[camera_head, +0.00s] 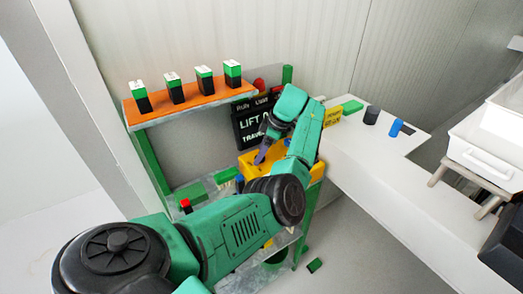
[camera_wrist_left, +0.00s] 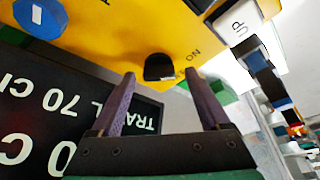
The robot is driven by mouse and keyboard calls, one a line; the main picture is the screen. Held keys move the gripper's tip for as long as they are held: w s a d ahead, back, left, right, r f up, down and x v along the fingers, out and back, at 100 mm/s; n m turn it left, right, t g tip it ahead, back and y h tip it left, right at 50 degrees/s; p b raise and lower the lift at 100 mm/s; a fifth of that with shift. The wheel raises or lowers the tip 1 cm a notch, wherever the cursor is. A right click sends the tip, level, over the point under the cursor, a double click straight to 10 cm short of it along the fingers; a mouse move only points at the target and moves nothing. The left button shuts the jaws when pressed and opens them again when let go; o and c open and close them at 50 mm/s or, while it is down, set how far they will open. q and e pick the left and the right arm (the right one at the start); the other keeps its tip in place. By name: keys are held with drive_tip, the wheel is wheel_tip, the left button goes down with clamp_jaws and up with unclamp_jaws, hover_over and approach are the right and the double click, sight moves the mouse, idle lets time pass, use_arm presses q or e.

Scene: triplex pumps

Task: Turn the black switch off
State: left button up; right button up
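The black switch (camera_wrist_left: 159,67) is a small rounded knob on a yellow panel (camera_wrist_left: 110,40), with the word ON printed beside it in the left wrist view. In the head view the yellow panel (camera_head: 308,172) is partly covered by my left arm, and I cannot make out the switch there. My left gripper (camera_wrist_left: 163,88) is open and empty, its two fingers spread on either side of the switch's line. The fingertips point at the panel just short of the switch; contact is not clear. In the head view the left gripper (camera_head: 262,154) is in front of the panel. My right gripper is not in view.
A blue round control (camera_wrist_left: 40,16) and a white UP button (camera_wrist_left: 238,22) are on the same panel. A black LIFT display (camera_head: 247,124) stands behind it. An orange shelf (camera_head: 190,108) holds several green-and-black boxes. A white counter (camera_head: 370,160) lies to the right.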

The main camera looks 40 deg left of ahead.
use_arm(q)
clamp_jaws()
drive_tip(key=shift+r+p, duration=0.1)
drive_tip(key=shift+p, duration=0.2)
drive_tip(key=shift+r+m+p, duration=0.1)
drive_tip(key=shift+m+p, duration=0.4)
drive_tip(key=m+t+p, duration=0.1)
drive_tip(key=m+p, duration=0.1)
drive_tip(key=p, duration=0.1)
drive_tip(key=m+t+p, duration=0.1)
drive_tip(key=m+p, duration=0.2)
drive_tip(key=shift+s+r+t+y, duration=0.1)
drive_tip(key=shift+r+t+y, duration=0.05)
drive_tip(key=shift+t+y, duration=0.15)
drive_tip(key=m+p, duration=0.2)
drive_tip(key=shift+m+t+p, duration=0.3)
drive_tip(key=shift+t, duration=0.1)
drive_tip(key=shift+f, duration=0.2)
drive_tip(key=shift+m, duration=0.3)
